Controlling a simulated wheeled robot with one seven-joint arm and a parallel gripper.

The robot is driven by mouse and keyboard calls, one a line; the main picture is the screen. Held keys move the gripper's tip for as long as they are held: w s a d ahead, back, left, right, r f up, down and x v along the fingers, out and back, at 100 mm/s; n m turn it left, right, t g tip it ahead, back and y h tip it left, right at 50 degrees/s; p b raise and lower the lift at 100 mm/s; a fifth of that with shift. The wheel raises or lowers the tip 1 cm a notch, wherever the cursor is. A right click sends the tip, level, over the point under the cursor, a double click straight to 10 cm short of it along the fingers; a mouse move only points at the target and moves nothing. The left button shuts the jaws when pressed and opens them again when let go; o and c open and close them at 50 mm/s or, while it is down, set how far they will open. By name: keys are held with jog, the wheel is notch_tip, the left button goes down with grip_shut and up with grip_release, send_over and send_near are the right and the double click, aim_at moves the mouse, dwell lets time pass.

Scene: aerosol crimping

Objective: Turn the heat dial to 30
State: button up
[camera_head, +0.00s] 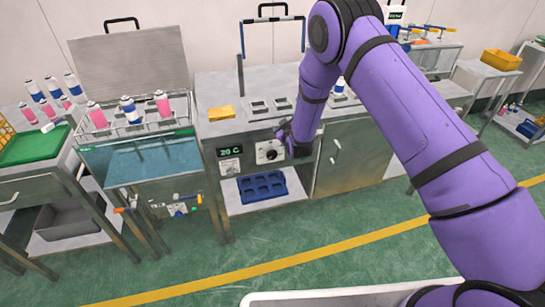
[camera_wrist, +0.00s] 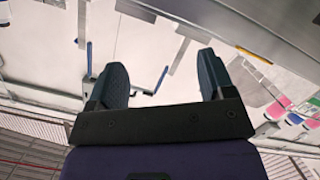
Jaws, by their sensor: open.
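The heat dial (camera_head: 270,152) is a dark round knob on a light plate on the front of the middle metal bench. To its left, a black display (camera_head: 231,152) reads 20 C in green. My gripper (camera_head: 284,133) is beside the dial at its upper right in the head view; I cannot tell whether it touches the dial. In the wrist view, my gripper (camera_wrist: 163,80) is open, with two dark fingers apart and nothing between them. The dial does not show in the wrist view.
A water bath (camera_head: 150,170) with aerosol cans in a rack above it stands left of the dial. A blue tray (camera_head: 262,187) lies on the shelf below. A cabinet door (camera_head: 350,158) is to the right. A yellow block (camera_head: 221,113) lies on the bench top.

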jog(key=s+a+f+n+t, duration=0.1)
jog(key=s+a+f+n, duration=0.15)
jog(key=f, duration=0.75)
jog(key=t+y, duration=0.1)
send_near(273, 156)
jog(key=shift+n+y, duration=0.25)
jog(key=shift+y, duration=0.15)
jog(key=x, duration=1)
jog(key=shift+w+d+f, duration=0.1)
jog(key=shift+w+f, duration=0.05)
jog(key=shift+w, duration=0.05)
jog(key=c, duration=0.9)
